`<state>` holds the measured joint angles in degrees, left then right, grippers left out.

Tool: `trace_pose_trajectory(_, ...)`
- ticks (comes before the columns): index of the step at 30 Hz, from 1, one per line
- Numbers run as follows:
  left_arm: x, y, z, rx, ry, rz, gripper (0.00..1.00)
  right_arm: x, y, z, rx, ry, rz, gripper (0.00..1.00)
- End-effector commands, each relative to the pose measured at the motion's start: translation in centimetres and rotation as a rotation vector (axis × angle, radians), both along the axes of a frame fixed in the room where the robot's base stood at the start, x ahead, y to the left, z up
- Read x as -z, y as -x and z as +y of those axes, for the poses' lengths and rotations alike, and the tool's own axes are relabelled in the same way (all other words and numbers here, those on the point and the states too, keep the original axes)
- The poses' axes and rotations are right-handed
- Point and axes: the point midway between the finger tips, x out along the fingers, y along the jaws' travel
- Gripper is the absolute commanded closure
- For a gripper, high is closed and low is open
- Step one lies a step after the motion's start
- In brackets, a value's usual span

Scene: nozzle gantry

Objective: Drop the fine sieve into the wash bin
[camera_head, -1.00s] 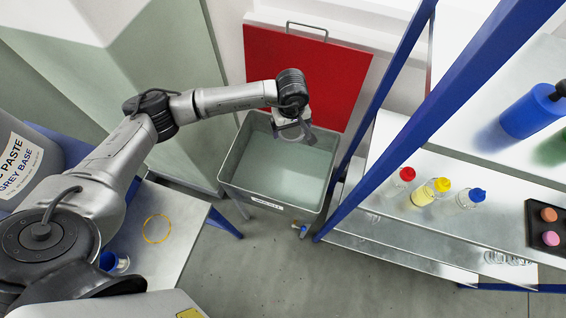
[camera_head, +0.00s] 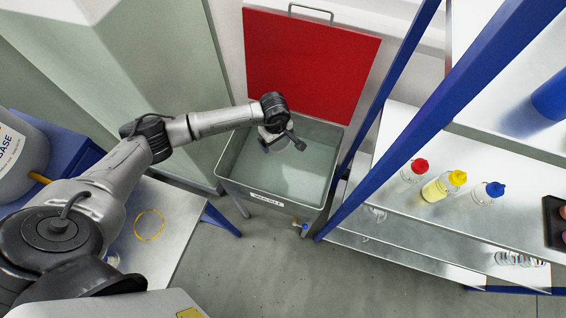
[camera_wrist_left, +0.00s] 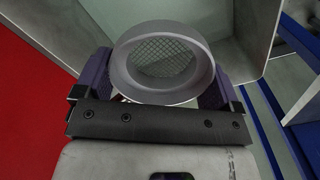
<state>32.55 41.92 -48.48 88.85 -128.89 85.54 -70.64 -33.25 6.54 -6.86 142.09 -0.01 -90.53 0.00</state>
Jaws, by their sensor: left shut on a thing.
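The fine sieve (camera_wrist_left: 163,62) is a round grey ring with a wire mesh, seen close up in the left wrist view. My left gripper (camera_wrist_left: 160,88) is shut on it, with a dark finger on each side of the ring. In the head view my left gripper (camera_head: 281,140) hangs over the wash bin; the sieve is too small to make out clearly there. The wash bin (camera_head: 300,180) is a grey rectangular tub with a white label on its front, standing below the red panel. Its inside looks empty where I can see it. My right gripper is not in view.
A red panel (camera_head: 310,65) stands behind the bin. A blue-framed rack (camera_head: 405,145) stands close on the bin's right, with capped bottles (camera_head: 444,186) on a shelf. A metal table (camera_head: 178,225) with a yellow ring (camera_head: 149,224) is at the left.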

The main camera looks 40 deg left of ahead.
Motion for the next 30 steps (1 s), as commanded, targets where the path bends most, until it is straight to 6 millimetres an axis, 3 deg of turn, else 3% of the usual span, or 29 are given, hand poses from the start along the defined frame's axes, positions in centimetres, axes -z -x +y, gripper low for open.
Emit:
trace_pose_trajectory(1, 1.0, 0.0, 0.0, -0.001, 0.000, 0.001, 0.35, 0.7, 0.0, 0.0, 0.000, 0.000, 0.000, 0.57)
trace_pose_trajectory(6, 2.4, 0.0, -0.1, 0.000, 0.001, 0.000, 0.35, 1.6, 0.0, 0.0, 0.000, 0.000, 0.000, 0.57)
trace_pose_trajectory(17, 2.6, 0.0, 0.0, 0.001, 0.000, 0.000, 0.35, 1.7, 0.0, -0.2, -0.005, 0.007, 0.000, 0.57)
trace_pose_trajectory(18, 2.6, 0.0, 0.0, 0.001, 0.000, 0.000, 0.07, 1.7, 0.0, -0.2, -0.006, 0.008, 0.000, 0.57)
trace_pose_trajectory(20, 2.6, 0.0, 0.0, 0.001, 0.000, 0.000, 0.01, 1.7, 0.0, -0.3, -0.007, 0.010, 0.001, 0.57)
trace_pose_trajectory(30, 2.0, 0.0, 0.0, 0.001, -0.001, -0.001, 0.00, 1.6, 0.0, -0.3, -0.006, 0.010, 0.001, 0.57)
